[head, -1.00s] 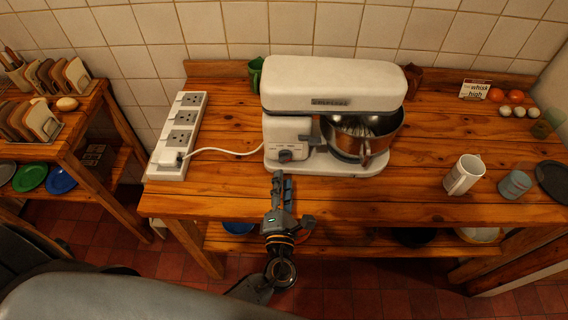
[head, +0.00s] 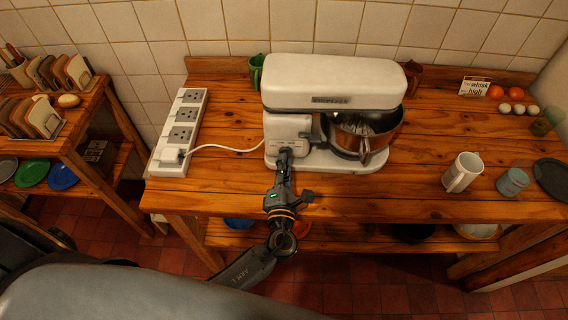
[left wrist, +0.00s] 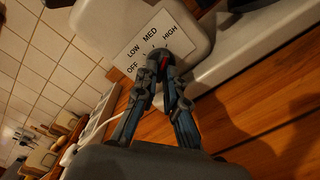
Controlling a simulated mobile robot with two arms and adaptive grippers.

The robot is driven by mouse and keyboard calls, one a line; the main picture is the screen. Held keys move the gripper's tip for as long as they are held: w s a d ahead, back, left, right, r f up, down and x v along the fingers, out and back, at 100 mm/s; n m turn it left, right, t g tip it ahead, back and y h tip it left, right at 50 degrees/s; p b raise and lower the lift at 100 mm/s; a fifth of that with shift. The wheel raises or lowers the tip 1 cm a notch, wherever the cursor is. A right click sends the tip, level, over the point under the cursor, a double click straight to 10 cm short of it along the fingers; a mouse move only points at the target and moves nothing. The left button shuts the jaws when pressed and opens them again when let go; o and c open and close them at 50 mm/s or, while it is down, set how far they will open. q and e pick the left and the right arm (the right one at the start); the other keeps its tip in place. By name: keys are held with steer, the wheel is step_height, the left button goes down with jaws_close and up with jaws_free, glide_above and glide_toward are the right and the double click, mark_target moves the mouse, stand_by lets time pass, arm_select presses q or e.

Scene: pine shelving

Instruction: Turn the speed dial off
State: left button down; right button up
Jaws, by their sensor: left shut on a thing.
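A white stand mixer (head: 330,85) stands on the wooden table, with a steel bowl (head: 362,136) under its head. Its speed dial (left wrist: 162,60) is on a white panel (left wrist: 133,47) printed OFF, LOW, MED and HIGH. My left gripper (left wrist: 161,66) has its fingertips closed around the dial, and they hide most of it. A small red mark shows between the fingers; I cannot tell which setting it points to. In the head view my left gripper (head: 284,160) reaches the mixer's front left from the table's front edge. My right gripper is not in view.
A white power strip (head: 181,135) with the mixer's cable plugged in lies on the left. A white mug (head: 462,172) and a grey-blue cup (head: 513,182) stand at the right. A green cup (head: 256,70) is behind the mixer. The table's front middle is clear.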

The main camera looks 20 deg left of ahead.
arm_select(q)
steer(key=shift+n, duration=0.3)
steer(key=n+b, duration=0.1)
steer(key=n, duration=0.1)
steer(key=n+b, duration=0.1)
steer(key=n, duration=0.1)
steer(key=shift+f+n, duration=0.2)
steer(key=shift+n, duration=0.1)
steer(key=n+b, duration=0.2)
steer(key=n, duration=0.1)
steer(key=shift+d+n, duration=0.1)
steer(key=shift+n, duration=0.2)
steer(key=n+b, duration=0.2)
steer(key=n, duration=0.1)
steer(key=shift+n, duration=0.4)
steer(key=n+b, duration=0.2)
steer(key=n, duration=0.1)
steer(key=shift+d+f+b, duration=0.1)
steer(key=shift+b, duration=0.3)
steer(key=n+b, duration=0.2)
steer(key=n, duration=0.2)
steer(key=n+b, duration=0.3)
steer(key=n, duration=0.1)
steer(key=shift+w+r, duration=0.1)
steer(key=shift+r, duration=0.15)
steer(key=shift+d+n, duration=0.1)
steer(key=shift+n, duration=0.2)
